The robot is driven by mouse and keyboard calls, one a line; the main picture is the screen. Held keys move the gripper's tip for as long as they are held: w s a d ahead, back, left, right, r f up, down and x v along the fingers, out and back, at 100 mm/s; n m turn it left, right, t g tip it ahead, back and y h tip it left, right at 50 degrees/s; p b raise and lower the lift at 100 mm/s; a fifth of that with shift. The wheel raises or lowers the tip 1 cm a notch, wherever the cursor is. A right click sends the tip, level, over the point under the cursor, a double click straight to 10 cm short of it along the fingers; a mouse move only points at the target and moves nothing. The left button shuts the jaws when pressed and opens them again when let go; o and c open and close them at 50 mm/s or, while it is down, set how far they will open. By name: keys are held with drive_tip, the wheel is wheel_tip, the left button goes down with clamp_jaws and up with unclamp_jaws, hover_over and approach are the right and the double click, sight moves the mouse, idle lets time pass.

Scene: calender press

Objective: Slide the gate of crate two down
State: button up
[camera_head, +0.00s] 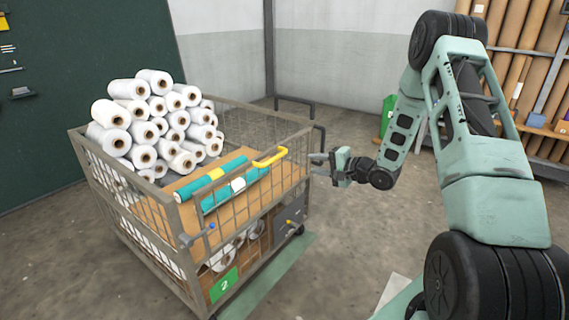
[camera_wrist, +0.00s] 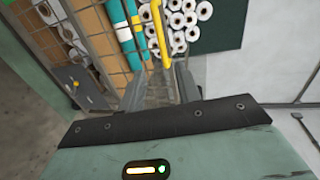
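Crate two is a wire-mesh cage cart (camera_head: 158,248) at the left, with a green label (camera_head: 223,285) marked 2. Its gate appears to be the mesh panel (camera_head: 248,208) on the side facing right, with a yellow handle (camera_head: 270,158) at its top. White rolls show low down below this panel. My gripper (camera_head: 319,165) is just right of the crate's right corner, pointing at it. In the wrist view its two fingers (camera_wrist: 160,82) are apart with nothing held. The yellow handle (camera_wrist: 158,32) shows beyond the fingertips, lined up between them; I see no contact.
White rolls (camera_head: 155,83) are stacked high in the crate. Teal rolls (camera_head: 205,183) lie on a brown board near the handle. A grey box (camera_head: 289,217) sits low at the crate's right corner. Shelving with brown tubes (camera_head: 510,25) stands at the right.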

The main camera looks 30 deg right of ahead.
sight(277, 158)
drive_tip(key=b+x, duration=0.2)
drive_tip(key=x, duration=1.5)
drive_tip(key=shift+w+d, duration=0.1)
drive_tip(key=shift+w, duration=0.05)
clamp_jaws()
